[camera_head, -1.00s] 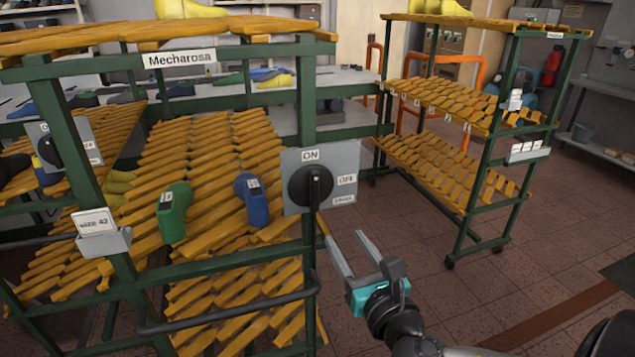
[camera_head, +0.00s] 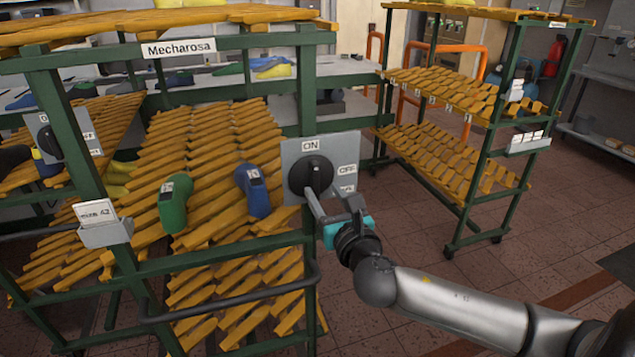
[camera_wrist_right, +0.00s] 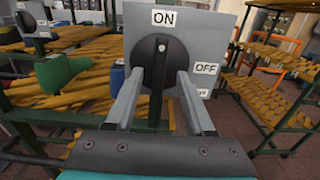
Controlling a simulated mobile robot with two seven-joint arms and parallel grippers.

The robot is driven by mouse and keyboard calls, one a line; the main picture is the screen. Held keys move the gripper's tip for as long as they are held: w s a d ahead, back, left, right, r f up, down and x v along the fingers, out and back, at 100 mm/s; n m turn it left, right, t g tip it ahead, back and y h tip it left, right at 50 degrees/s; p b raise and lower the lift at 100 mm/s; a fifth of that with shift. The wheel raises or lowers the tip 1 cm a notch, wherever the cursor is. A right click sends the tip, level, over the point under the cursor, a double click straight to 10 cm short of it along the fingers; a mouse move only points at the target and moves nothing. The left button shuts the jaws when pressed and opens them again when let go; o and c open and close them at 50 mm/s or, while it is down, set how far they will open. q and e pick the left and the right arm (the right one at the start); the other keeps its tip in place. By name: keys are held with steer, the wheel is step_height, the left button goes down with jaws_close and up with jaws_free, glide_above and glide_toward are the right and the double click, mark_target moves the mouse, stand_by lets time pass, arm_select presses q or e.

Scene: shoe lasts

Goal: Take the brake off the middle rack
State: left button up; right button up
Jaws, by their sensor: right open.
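The brake switch is a black round knob (camera_head: 311,175) on a grey plate (camera_head: 343,150), fixed to the right post of the middle rack (camera_head: 190,272). The plate reads ON at the top and OFF at the right. My right gripper (camera_head: 333,200) is in front of the knob's lower part. Its fingers (camera_wrist_right: 158,98) are open, one on each side of the handle bar, with gaps visible. My left gripper does not show.
A green last (camera_head: 174,203) and a blue last (camera_head: 253,190) lie on the rack's slats, left of the knob. A black push bar (camera_head: 230,306) runs below. Another wooden rack (camera_head: 450,160) stands at the right. The tiled floor (camera_head: 410,240) between is clear.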

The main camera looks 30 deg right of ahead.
mark_target(316, 180)
steer(key=shift+x, duration=2.4)
jaws_close()
